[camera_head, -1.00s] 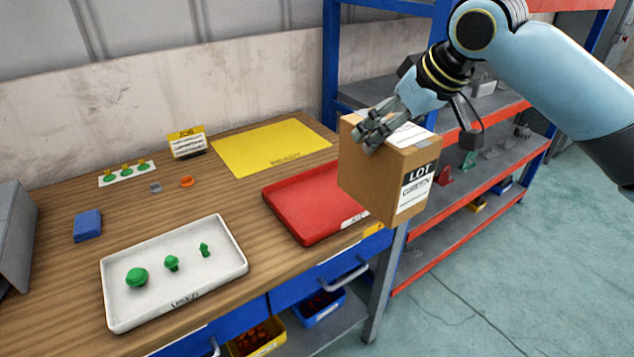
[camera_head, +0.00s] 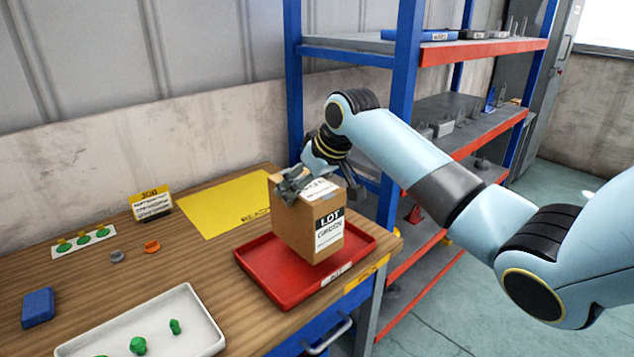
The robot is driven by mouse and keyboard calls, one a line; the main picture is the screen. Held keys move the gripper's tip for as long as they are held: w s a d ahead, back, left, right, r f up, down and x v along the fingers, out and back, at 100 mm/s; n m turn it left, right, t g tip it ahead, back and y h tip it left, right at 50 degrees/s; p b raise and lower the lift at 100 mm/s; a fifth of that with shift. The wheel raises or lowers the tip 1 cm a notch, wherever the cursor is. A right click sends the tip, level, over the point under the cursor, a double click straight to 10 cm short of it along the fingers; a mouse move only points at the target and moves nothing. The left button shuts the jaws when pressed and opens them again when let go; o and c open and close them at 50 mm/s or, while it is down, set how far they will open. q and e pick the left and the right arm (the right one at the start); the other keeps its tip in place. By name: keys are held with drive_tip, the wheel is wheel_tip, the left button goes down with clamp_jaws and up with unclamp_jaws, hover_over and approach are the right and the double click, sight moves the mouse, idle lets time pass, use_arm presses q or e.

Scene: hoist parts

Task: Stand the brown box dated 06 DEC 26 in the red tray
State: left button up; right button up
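The brown box (camera_head: 291,232) is upright over the red tray (camera_head: 262,278), with its lower end within the tray's outline. I cannot tell whether its base touches the tray floor. A white label headed LOT is on its right-hand face; the date is too small to read. My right gripper (camera_head: 292,187) is at the box's top left edge, its fingers shut on the box. The far fingertip is partly hidden. My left gripper is not in view.
A yellow READY mat (camera_head: 225,207) lies behind the tray. A white tray (camera_head: 205,333) with green parts is at the front left. A blue block (camera_head: 38,307) and a yellow-topped sign (camera_head: 150,203) stand left. Blue shelving (camera_head: 405,100) rises close behind my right arm.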

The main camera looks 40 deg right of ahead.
drive_tip(key=shift+w, duration=0.15)
wheel_tip(320, 180, down, 4)
drive_tip(key=shift+r+p, duration=0.1)
drive_tip(key=shift+p, duration=0.2)
drive_tip(key=o, duration=1.5)
drive_tip(key=shift+f, duration=0.2)
drive_tip(key=v, duration=1.2)
drive_tip(key=shift+r, duration=0.1)
